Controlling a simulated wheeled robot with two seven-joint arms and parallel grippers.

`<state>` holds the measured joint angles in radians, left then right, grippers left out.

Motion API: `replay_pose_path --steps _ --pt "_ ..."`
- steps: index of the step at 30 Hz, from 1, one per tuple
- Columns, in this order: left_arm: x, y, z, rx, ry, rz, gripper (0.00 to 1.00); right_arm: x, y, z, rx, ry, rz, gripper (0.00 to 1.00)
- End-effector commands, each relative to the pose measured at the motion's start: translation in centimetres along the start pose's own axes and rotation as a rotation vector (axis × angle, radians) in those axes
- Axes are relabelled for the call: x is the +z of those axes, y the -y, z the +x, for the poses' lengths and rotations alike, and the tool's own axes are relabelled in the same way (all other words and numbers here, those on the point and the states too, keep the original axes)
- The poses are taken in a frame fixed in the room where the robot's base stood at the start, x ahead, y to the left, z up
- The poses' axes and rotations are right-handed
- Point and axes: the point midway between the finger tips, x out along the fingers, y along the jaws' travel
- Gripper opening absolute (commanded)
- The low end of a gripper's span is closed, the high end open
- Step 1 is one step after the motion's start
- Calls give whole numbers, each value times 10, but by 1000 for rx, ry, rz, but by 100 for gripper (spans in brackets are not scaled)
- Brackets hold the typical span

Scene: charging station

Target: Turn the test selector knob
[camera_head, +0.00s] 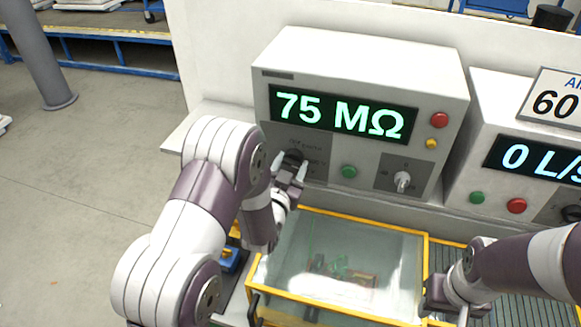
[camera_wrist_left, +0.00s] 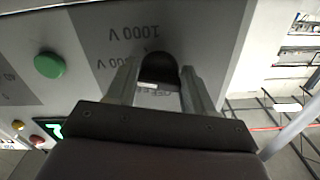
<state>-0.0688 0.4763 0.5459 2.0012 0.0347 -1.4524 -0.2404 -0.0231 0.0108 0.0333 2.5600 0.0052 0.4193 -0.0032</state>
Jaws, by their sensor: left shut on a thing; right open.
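The test selector knob (camera_head: 293,158) is a dark round knob on the lower left of the grey-white tester's front panel. It also shows in the left wrist view as a dark knob (camera_wrist_left: 158,68) on a grey plate with voltage markings. My left gripper (camera_head: 288,172) is shut on this knob, with one finger on each side of it in the left wrist view (camera_wrist_left: 158,85). Part of the knob and its markings are hidden by the gripper. The tester's display (camera_head: 340,115) reads 75 MΩ in green. My right gripper (camera_head: 450,300) is at the lower right, away from the tester, and its fingers are hard to make out.
The tester also has a green button (camera_head: 348,171), a red button (camera_head: 439,119), a yellow button (camera_head: 432,143) and a second knob (camera_head: 402,181). A clear box with a yellow frame (camera_head: 345,222) stands below it. Another unit (camera_head: 490,135) stands to the right.

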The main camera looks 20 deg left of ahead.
Motion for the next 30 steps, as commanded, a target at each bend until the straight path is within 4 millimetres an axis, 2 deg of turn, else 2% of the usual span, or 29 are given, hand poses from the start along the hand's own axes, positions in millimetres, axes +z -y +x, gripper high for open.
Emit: replay_pose_path --steps 4,18,30 --pt "4 -1 0 0 -1 87 19 2 0 15 0 0 0 43" --pt "6 0 -1 1 2 500 20 7 0 58 0 0 0 43" --pt "5 1 -1 4 6 749 20 10 0 81 0 0 0 43"
